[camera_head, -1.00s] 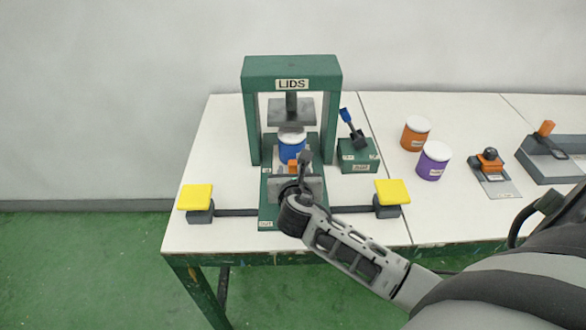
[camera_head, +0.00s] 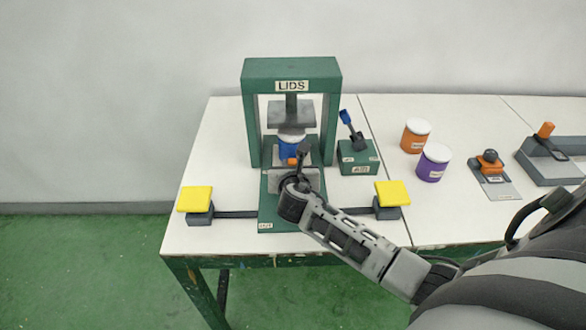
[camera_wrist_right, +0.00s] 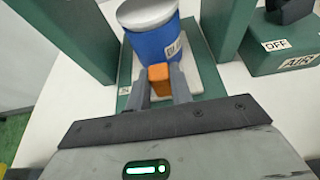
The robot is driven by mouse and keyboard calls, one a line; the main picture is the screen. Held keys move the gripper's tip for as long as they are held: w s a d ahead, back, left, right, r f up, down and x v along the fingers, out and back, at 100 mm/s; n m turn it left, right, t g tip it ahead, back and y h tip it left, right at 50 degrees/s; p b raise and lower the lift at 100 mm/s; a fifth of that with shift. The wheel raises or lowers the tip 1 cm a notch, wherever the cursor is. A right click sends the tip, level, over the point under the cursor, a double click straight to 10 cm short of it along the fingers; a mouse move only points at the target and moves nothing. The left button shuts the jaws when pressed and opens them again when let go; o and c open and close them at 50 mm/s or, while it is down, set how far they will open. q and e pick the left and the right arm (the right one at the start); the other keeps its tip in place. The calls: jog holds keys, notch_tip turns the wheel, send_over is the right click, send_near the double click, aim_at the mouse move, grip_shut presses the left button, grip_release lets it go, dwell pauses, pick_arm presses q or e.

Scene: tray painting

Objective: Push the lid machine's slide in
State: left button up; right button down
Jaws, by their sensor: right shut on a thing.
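The green lid machine (camera_head: 252,110), labelled LIDS, stands on the white table, with its grey press plate (camera_head: 291,116) above the slide. A blue tin (camera_head: 289,150) with a white lid sits on the slide under the press; it also shows in the wrist view (camera_wrist_right: 156,44). My right gripper (camera_head: 296,164) is at the front of the slide. Its fingers are shut on the slide's orange handle (camera_wrist_right: 159,78), just in front of the tin. The gripper hides much of the slide's front in the head view. My left gripper is out of view.
Yellow pads (camera_head: 195,198) and (camera_head: 393,192) flank the machine's front on dark bars. A green AIR box (camera_head: 358,158) with a blue-tipped lever stands right of it. Orange (camera_head: 415,136) and purple (camera_head: 433,163) tins and grey fixtures (camera_head: 553,160) stand further right.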

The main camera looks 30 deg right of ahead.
aim_at(293, 158)
jog(key=shift+w+d, duration=0.35)
jog(key=shift+w, duration=0.3)
jog(key=shift+w+d, duration=0.35)
jog(key=shift+w, duration=0.25)
jog(key=shift+d+r, duration=0.1)
jog(key=c, duration=1.6)
grip_release()
jog(key=o, duration=0.4)
jog(key=shift+w, duration=0.15)
jog(key=shift+c, duration=0.2)
jog(key=p+v, duration=0.2)
jog(key=v, duration=1.3)
jog(key=shift+s, duration=0.4)
jog(key=shift+a, duration=0.25)
